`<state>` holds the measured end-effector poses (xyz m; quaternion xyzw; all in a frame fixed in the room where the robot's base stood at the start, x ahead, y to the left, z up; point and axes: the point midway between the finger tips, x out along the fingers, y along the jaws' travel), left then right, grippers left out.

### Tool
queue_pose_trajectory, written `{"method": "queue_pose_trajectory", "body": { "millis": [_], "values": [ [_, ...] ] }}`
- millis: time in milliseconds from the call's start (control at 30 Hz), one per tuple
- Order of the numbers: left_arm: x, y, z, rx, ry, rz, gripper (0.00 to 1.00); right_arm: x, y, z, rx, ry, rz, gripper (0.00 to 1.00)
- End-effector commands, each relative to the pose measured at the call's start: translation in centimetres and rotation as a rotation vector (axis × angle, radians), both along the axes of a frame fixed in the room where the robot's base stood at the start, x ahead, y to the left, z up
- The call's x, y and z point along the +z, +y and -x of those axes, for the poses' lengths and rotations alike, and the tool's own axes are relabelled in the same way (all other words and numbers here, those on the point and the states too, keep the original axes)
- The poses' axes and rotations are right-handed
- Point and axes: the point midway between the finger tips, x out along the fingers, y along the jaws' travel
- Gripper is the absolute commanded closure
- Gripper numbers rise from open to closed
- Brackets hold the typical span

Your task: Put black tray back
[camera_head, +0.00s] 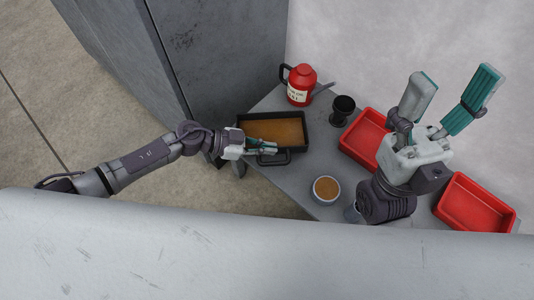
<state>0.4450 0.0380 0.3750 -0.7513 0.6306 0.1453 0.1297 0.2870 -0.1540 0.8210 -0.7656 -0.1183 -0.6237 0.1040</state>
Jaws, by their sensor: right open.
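The black tray (241,122), with a brown content or floor, rests at the left end of the grey table. A black loop handle (285,158) sticks out from its near side. My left gripper (268,147) is at the tray's near edge, its teal fingers over the rim beside the handle. Whether it grips the tray is unclear at this size. My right gripper (451,98) is open and empty, raised over the right part of the table with its fingers pointing up in the picture.
A round tub with brown content (326,189) stands near the front edge. Two red trays, one left (360,140) and one right (474,205), flank my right arm. A grey cabinet (215,50) stands left.

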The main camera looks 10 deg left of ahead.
Motion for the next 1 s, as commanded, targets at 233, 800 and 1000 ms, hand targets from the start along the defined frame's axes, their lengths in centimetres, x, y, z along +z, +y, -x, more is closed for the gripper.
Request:
{"method": "queue_pose_trajectory", "body": {
  "millis": [233,800,1000],
  "values": [
    [-2.9,-0.1,0.0,0.001,-0.002,0.002,1.0,-1.0,0.1,-0.4,-0.002,-0.03,0.004,0.3],
    [-3.2,0.0,0.1,0.0,0.001,0.0,0.69,-0.9,0.1,-0.4,-0.002,-0.028,0.004,0.3],
    [-3.1,0.0,0.1,0.0,0.001,0.0,0.69,-0.9,0.1,-0.4,-0.002,-0.028,0.004,0.3]
  ]
}}
